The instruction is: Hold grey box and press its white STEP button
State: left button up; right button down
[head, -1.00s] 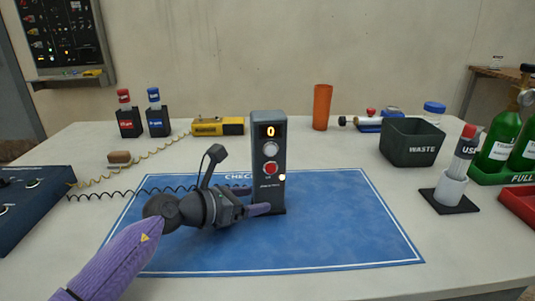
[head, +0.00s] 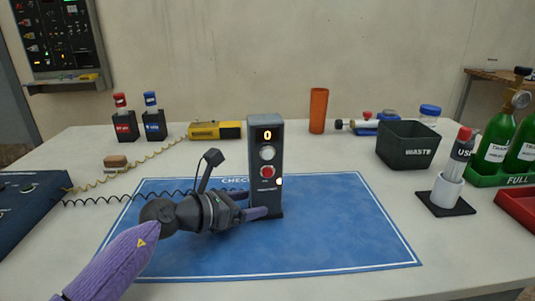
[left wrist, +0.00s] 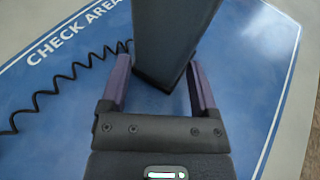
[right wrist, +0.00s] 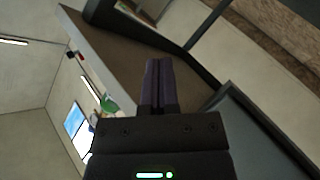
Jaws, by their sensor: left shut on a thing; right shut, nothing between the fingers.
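The grey box (head: 265,201) stands upright on the blue check mat (head: 335,225). Its front has a lit display reading 0, a white round button (head: 267,153) and a red button (head: 267,172) below it. My left gripper (head: 258,204) is shut on the box's lower part, one finger on each side. In the left wrist view the box (left wrist: 172,45) rises between the fingers (left wrist: 158,80), its front face hidden. My right gripper (right wrist: 158,82) is shut and empty in its own wrist view, away from the box and outside the head view.
A dark waste bin (head: 406,146), an orange cup (head: 318,110) and a yellow device (head: 215,130) stand behind the mat. A white holder (head: 447,190) and green bottles (head: 497,140) are at right. A black coiled cord (head: 130,196) runs left of the box. The mat's right side is clear.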

jog(key=w+a+r+m+t+h, duration=0.15)
jog(key=r+t, duration=0.25)
jog(key=r, duration=1.1)
jog(key=w+a+r+m+t+h, duration=0.1)
jog(key=w+a+r+t+h, duration=0.25)
jog(key=r, duration=1.25)
jog(key=w+a+f+m+t+y, duration=0.1)
jog(key=w+a+f+t+y, duration=0.15)
jog(key=a+y, duration=0.35)
jog(key=w+a+f+t+y, duration=0.15)
jog(key=w+a+y, duration=0.3)
jog(key=a, duration=0.45)
jog(key=w+a+f+m+t+y, duration=0.1)
jog(key=w+a+f+t+y, duration=0.15)
jog(key=a+y, duration=0.4)
jog(key=s+a+m+g+y, duration=0.2)
jog(key=a+y, duration=0.5)
jog(key=a, duration=0.4)
jog(key=s+a+m+g+y, duration=0.1)
jog(key=s+a+g+y, duration=0.1)
jog(key=a+y, duration=0.5)
jog(key=a, duration=0.5)
jog(key=shift+s+r+m, duration=0.15)
jog(key=shift+s+m, duration=0.05)
jog(key=shift+m, duration=0.15)
jog(key=shift+a, duration=0.1)
